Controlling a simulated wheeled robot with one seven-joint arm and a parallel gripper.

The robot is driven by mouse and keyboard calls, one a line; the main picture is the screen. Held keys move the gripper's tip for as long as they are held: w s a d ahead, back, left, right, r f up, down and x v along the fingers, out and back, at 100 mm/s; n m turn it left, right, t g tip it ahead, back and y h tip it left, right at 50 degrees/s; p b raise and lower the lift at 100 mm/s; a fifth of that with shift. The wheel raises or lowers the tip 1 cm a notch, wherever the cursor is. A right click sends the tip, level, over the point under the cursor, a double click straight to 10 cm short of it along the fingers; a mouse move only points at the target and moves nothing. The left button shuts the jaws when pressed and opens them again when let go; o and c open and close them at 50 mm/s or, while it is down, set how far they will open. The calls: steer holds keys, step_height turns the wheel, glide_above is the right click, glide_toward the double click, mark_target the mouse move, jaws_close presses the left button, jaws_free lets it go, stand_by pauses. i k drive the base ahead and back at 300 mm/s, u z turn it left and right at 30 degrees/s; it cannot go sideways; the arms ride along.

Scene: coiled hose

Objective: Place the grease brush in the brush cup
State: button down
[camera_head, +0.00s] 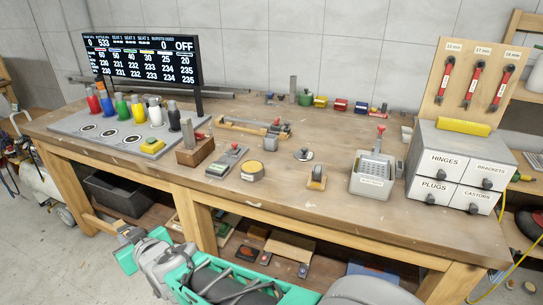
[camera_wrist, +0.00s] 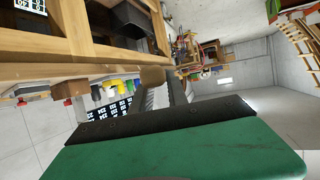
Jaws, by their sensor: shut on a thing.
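My gripper (camera_wrist: 163,85) shows in the wrist view, its grey fingers close together around a small brown piece (camera_wrist: 152,75). This looks like part of the grease brush; the rest of it is hidden. In the head view my arm is low in front of the bench, and the fingers cannot be made out. A brown wooden block (camera_head: 194,151) with an upright grey tube stands on the bench near its left front. A small grey cup-like piece (camera_head: 272,143) stands near the bench middle. I cannot tell which of these is the brush cup.
The wooden bench (camera_head: 330,210) has a clear front strip. Several coloured bottles (camera_head: 122,106) stand on a grey tray at left.

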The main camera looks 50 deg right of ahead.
mark_target(270, 148)
steer(key=u, duration=0.1)
steer(key=k, duration=0.25)
steer(key=z, duration=1.1)
steer(key=i, duration=0.7)
steer(key=u, duration=0.85)
steer(key=i, duration=0.4)
steer(key=u, duration=0.45)
